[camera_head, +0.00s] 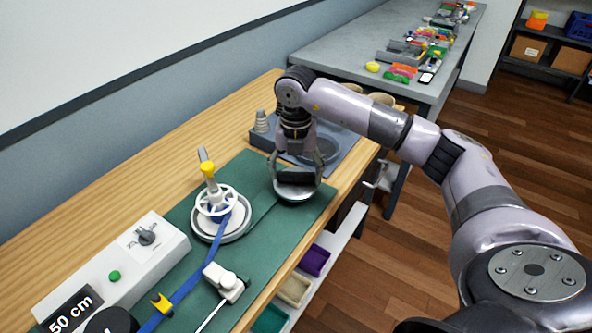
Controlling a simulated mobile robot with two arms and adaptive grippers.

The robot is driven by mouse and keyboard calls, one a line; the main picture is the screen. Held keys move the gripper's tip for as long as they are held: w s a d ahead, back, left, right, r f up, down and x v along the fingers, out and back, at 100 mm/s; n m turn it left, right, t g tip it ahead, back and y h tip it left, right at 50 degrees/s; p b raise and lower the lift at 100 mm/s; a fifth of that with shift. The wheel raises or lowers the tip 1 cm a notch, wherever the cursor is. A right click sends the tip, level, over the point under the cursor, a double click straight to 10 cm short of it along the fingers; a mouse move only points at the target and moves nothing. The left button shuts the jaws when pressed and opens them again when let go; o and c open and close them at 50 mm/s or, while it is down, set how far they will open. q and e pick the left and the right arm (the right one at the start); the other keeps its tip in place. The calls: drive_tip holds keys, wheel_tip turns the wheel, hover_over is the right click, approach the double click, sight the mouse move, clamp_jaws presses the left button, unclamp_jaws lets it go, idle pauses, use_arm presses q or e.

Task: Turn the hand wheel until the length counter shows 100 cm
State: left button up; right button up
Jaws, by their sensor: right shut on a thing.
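The length counter (72,311) is a dark display at the lower left reading "50 cm". A white spoked wheel (216,201) sits above a round reel on the green mat (262,222), and I take it for the hand wheel. A blue strap (190,285) runs from it toward the lower left. My right gripper (297,177) is to the right of the wheel, apart from it, pointing down. It is shut on a dark-topped round grey piece (296,194) at the mat's right part; whether that piece rests on the mat I cannot tell. My left gripper is not in view.
A grey-white box with a knob and green button (114,276) stands left of the strap. A white clamp-like block (224,282) is beside the strap. A grey tray (345,146) lies behind my gripper.

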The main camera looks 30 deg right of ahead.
sight(296, 173)
drive_tip(key=shift+m, duration=1.2)
drive_tip(key=o, duration=1.1)
drive_tip(key=shift+o, duration=0.2)
drive_tip(key=shift+r, duration=0.15)
wheel_tip(296, 173, up, 12)
